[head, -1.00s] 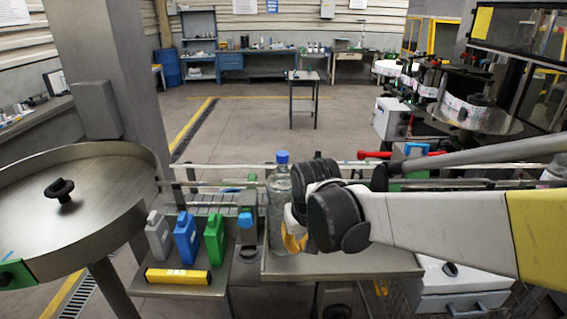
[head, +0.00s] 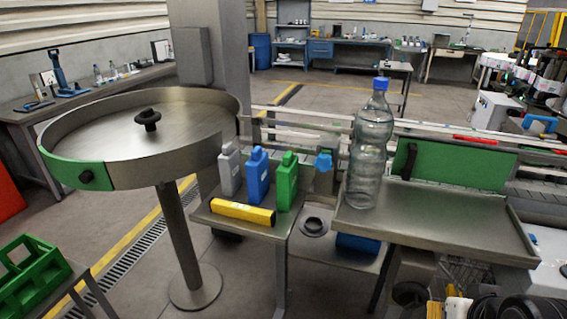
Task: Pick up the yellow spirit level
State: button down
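The yellow spirit level (head: 243,212) lies flat along the front edge of a small metal shelf (head: 268,229). A dark patch shows at its right end. Behind it stand a grey bottle (head: 229,170), a blue bottle (head: 258,176) and a green bottle (head: 287,183), all upright. The level is in full view and nothing touches it from the front. My gripper is not in the head view. Only a dark and yellow bit at the bottom right edge may be part of my arm.
A clear bottle with a blue cap (head: 367,145) stands on a metal tray (head: 440,222) right of the shelf. A round steel turntable (head: 190,125) stands at left. A green crate (head: 38,275) is at lower left. Floor before the shelf looks free.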

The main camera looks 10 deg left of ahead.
aim_at(266, 217)
jog(key=u, duration=1.25)
jog(key=i+j+u, duration=0.15)
jog(key=i+u, duration=0.2)
jog(key=i, duration=0.4)
